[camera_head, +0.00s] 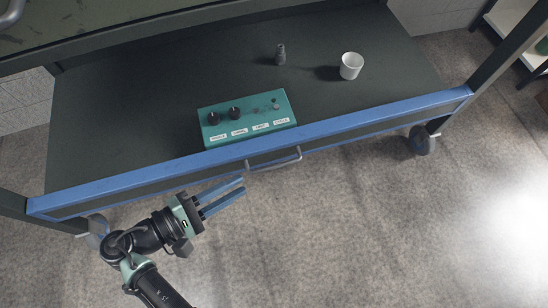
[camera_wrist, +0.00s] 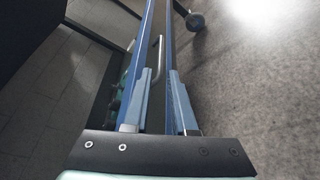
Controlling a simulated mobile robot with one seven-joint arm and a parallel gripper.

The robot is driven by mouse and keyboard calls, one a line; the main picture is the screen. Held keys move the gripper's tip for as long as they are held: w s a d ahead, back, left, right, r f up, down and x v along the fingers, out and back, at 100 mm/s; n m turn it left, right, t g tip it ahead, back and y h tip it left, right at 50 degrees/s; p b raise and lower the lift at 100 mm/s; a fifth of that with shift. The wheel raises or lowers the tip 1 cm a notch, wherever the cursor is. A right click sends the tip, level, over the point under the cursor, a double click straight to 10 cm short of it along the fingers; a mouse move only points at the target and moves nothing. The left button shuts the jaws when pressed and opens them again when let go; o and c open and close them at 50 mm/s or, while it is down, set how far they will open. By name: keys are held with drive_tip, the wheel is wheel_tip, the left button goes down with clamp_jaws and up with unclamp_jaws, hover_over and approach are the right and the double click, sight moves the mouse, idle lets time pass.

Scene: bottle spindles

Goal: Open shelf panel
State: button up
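The shelf panel (camera_head: 370,119) is a long, blue-edged dark front on the cart, and it looks closed. A grey bar handle (camera_head: 280,162) sticks out from its middle. My gripper (camera_head: 243,185) has two blue fingers and is in front of the panel, just left of and below the handle in the head view. The fingers are apart with nothing between them. In the wrist view, my gripper (camera_wrist: 161,75) points along the blue edge, and the handle (camera_wrist: 158,60) shows ahead between the fingers, apart from them as far as I can tell.
On the dark shelf top (camera_head: 130,110) stand a teal control box (camera_head: 247,117), a white cup (camera_head: 351,66) and a small dark grey object (camera_head: 280,55). The cart has wheels (camera_head: 422,141). The carpeted floor (camera_head: 380,230) in front is clear.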

sight(274, 166)
drive_tip(key=b+x, duration=0.5)
drive_tip(key=x, duration=0.5)
drive_tip(key=shift+w+d+f, duration=0.15)
drive_tip(key=shift+d, duration=0.2)
clamp_jaws()
drive_tip(key=shift+a, duration=0.1)
idle(0.7)
